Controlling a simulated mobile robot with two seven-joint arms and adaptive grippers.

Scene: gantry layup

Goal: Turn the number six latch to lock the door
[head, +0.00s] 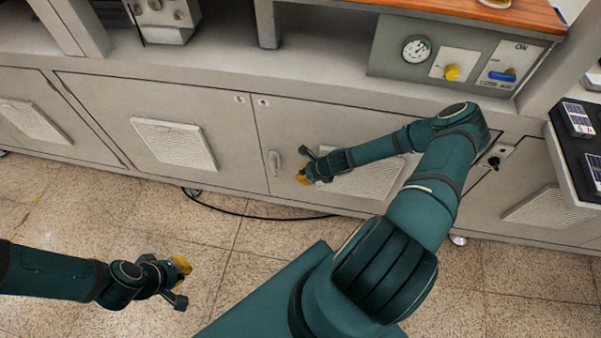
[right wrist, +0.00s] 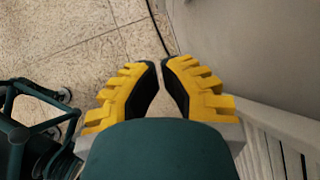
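A light grey latch handle (head: 274,162) stands on the lower cabinet front, near the left edge of a door (head: 330,118). Small labels (head: 263,102) sit above it, too small to read, so I cannot confirm which latch is number six. My right gripper (head: 301,177) is just right of and slightly below this handle, apart from it. In the right wrist view its yellow-backed fingers (right wrist: 161,70) nearly meet at the tips, with only a narrow empty gap. My left gripper (head: 183,281) hangs over the floor at lower left; its finger opening is unclear.
Louvered vents (head: 174,144) stand out from the doors. A black latch or lock (head: 494,161) is on the cabinet at right. Above is a panel with a gauge (head: 417,49), yellow knob (head: 452,72) and blue switch (head: 502,75). A black cable (head: 250,216) lies on the tiled floor.

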